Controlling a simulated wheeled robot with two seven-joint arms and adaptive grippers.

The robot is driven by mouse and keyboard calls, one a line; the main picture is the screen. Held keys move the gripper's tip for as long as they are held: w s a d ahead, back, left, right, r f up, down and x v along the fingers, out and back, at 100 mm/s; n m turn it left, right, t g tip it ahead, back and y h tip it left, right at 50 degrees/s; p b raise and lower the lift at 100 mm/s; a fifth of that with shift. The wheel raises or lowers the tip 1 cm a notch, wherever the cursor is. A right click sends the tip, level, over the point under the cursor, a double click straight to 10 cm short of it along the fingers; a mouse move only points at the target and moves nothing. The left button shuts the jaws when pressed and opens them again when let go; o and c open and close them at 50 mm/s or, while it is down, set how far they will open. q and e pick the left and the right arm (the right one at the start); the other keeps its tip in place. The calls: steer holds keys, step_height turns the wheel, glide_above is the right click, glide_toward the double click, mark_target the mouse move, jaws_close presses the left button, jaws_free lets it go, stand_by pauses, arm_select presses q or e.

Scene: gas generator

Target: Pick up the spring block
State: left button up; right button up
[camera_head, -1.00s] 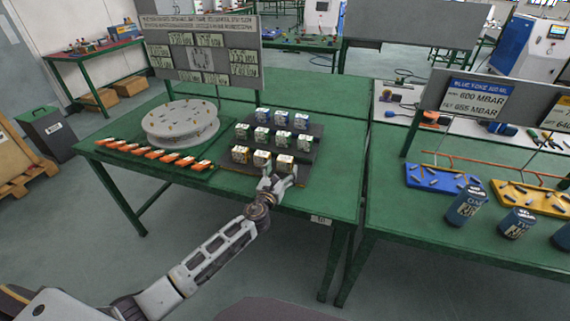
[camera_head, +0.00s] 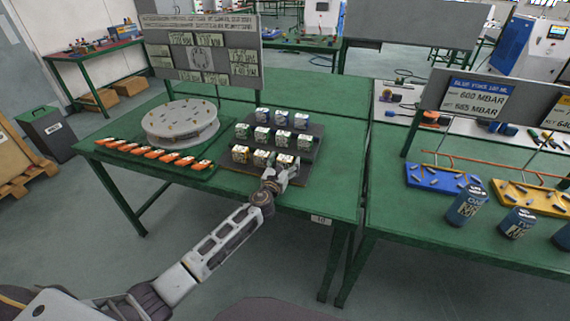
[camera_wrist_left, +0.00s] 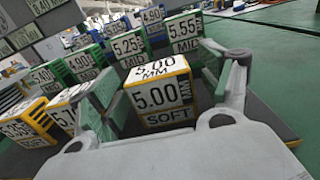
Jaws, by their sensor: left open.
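Several spring blocks stand in rows on a dark stepped rack (camera_head: 308,160) on the green table. In the left wrist view a yellow-edged block marked "5.00 MM SOFT" (camera_wrist_left: 160,95) stands between the fingers of my left gripper (camera_wrist_left: 165,88). The same block shows in the head view (camera_head: 285,160) at the right end of the front row. My left gripper (camera_head: 282,174) is open, its fingers on either side of this block. I cannot tell whether they touch it. My right gripper is not in view.
Neighbouring blocks, one yellow-edged (camera_wrist_left: 65,110) and a green-edged one (camera_wrist_left: 188,30), stand close by. A round grey turntable (camera_head: 180,124) and a row of orange pieces (camera_head: 155,153) lie to the left. Bare green tabletop (camera_head: 340,185) is at the right.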

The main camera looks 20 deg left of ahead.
mark_target(285, 158)
arm_select(q)
steer(key=shift+w, duration=0.25)
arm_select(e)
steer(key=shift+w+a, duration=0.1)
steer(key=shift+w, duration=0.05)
arm_select(q)
steer(key=c, duration=1.3)
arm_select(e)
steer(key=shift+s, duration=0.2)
arm_select(q)
steer(key=shift+r, duration=0.15)
steer(key=shift+r+p, duration=0.4)
steer(key=shift+r, duration=0.35)
steer(key=shift+r+p, duration=0.45)
steer(key=shift+r, duration=0.4)
step_height(285, 158, up, 5)
steer(key=shift+r+p, duration=0.1)
steer(key=shift+p, duration=0.95)
steer(key=shift+r, duration=0.7)
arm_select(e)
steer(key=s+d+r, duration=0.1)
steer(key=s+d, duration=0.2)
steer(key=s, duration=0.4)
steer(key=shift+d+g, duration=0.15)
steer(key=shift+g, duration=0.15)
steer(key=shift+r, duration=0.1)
